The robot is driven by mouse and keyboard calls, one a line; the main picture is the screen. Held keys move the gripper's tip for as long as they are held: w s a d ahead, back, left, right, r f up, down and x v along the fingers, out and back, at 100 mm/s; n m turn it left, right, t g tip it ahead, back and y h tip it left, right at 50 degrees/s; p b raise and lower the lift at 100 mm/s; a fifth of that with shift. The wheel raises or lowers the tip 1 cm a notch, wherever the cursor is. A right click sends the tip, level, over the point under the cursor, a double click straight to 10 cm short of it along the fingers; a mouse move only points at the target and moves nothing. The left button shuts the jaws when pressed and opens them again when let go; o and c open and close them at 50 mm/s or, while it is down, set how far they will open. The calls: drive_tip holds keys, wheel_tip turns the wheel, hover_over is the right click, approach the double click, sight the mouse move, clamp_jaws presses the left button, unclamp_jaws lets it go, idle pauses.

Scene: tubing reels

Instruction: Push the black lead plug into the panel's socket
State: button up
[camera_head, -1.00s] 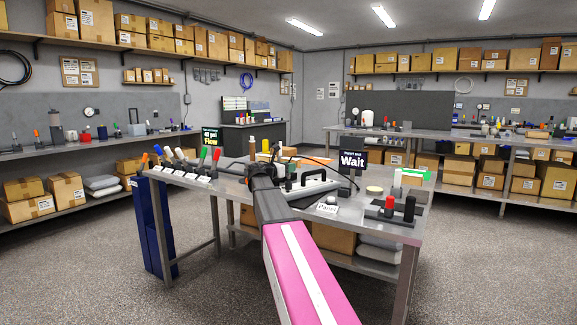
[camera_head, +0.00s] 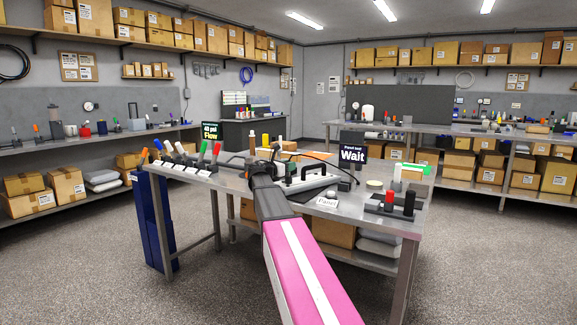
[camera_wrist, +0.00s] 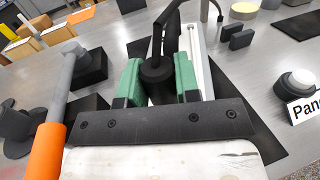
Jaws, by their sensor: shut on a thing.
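My gripper (camera_wrist: 157,78) has green finger pads and is shut on the black lead plug (camera_wrist: 156,72), a dark cylinder with a black cable rising from its top. In the head view my gripper (camera_head: 270,165) is over the middle of the table, and the plug is hard to make out there. The cable (camera_head: 320,160) arcs away to the right. A small "Panel" label (camera_head: 327,202) stands at the table's front, and it also shows at the right of the wrist view (camera_wrist: 308,108). The socket is not visible, and I cannot tell whether the plug touches it.
The steel table (camera_head: 225,182) carries a row of colored-handled items on the left and a "Wait" sign (camera_head: 352,154) behind. A black holder with red and black posts (camera_head: 390,206) stands at the right. An orange-handled item (camera_wrist: 52,150) is close at my gripper's left.

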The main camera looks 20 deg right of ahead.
drive_tip(key=shift+f, duration=1.2)
drive_tip(key=o, duration=1)
drive_tip(key=v, duration=1.1)
